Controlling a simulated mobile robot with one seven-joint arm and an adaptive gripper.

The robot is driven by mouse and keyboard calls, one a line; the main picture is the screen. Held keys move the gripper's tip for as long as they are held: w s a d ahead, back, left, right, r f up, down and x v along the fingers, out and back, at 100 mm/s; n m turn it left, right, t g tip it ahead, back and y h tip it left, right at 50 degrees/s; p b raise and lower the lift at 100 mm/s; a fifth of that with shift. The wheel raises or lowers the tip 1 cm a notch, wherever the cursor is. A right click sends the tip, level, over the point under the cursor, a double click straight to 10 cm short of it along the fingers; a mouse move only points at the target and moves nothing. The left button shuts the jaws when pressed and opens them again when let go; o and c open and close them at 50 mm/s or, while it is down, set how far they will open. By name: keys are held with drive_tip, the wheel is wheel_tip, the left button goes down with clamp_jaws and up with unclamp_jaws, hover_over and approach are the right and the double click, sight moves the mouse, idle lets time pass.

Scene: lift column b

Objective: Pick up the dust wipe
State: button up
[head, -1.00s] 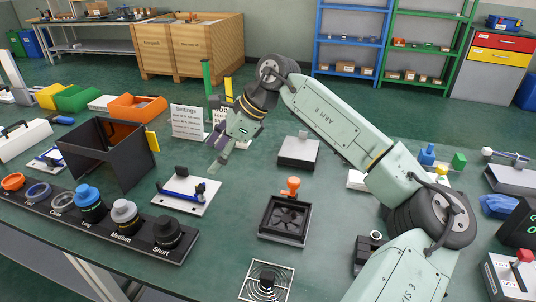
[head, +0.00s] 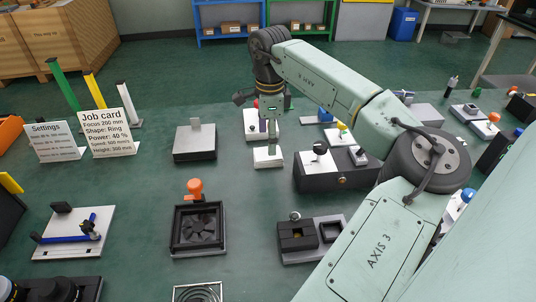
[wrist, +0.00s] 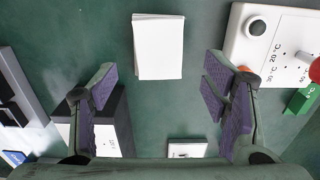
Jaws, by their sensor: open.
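A white rectangular pad that looks like the dust wipe (wrist: 158,46) lies flat on the green table in the wrist view. It sits between and just beyond the fingertips, apart from both. In the head view, a white flat piece (head: 267,158), likely the same wipe, lies under my gripper (head: 271,133). My gripper (wrist: 160,82) is open and empty, its purple-padded fingers spread wider than the wipe. The head view does not show clearly how high the fingers are.
A white temperature panel (wrist: 262,45) with a red knob stands close to the right finger. A dark box (wrist: 112,125) is near the left finger. In the head view, a fan unit (head: 198,228) and a grey block (head: 195,142) stand left of the arm.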

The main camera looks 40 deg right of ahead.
sight(268, 156)
drive_tip(key=f, duration=0.1)
drive_tip(key=f+p, duration=0.1)
drive_tip(key=f, duration=0.1)
drive_tip(key=f+p, duration=0.1)
drive_tip(key=f, duration=0.1)
drive_tip(key=shift+a+f, duration=0.15)
drive_tip(key=shift+a, duration=0.15)
drive_tip(key=c, duration=0.8)
